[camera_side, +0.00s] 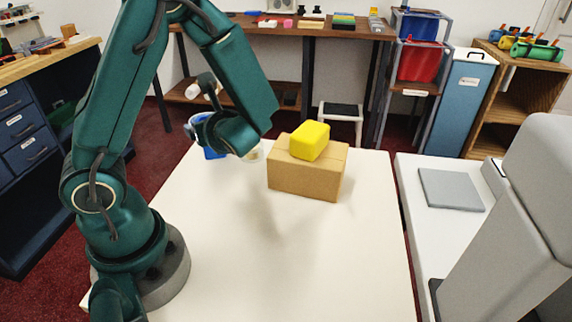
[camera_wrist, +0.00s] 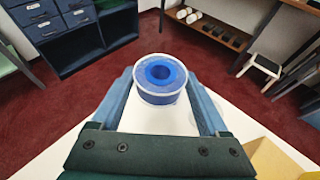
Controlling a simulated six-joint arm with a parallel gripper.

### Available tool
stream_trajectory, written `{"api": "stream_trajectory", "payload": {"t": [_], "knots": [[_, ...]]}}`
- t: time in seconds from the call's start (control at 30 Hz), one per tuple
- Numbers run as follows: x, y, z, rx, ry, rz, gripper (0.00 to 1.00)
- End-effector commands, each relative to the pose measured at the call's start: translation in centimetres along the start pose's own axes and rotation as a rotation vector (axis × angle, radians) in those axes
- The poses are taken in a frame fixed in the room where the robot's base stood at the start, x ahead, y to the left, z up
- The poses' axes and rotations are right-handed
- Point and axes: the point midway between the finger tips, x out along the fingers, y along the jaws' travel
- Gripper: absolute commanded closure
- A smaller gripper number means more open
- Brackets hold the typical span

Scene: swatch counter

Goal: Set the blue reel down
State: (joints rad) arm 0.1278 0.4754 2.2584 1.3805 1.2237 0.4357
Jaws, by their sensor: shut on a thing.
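The blue reel (camera_wrist: 160,79), with pale clear rims and a round hub, sits between the two fingers of my gripper (camera_wrist: 160,73) in the wrist view. My gripper is shut on it. In the side view, the blue reel (camera_side: 213,153) shows only in part, low behind my wrist, near the far left edge of the white table (camera_side: 300,250). My gripper (camera_side: 205,128) is mostly hidden there by my wrist. I cannot tell whether the reel touches the table.
A cardboard box (camera_side: 303,180) stands on the table just right of my wrist, with a yellow block (camera_side: 310,141) on top. The front and middle of the table are clear. A grey panel (camera_side: 450,189) lies on a white surface at the right.

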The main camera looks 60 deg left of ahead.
Motion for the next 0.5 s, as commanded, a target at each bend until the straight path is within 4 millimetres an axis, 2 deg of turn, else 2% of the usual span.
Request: {"api": "stream_trajectory", "payload": {"t": [0.3,0.5], "knots": [[-2.0,0.0,4.8,-0.013,0.0,-0.003,0.76],[-3.0,-0.1,7.2,-0.009,0.0,-0.003,0.76]]}}
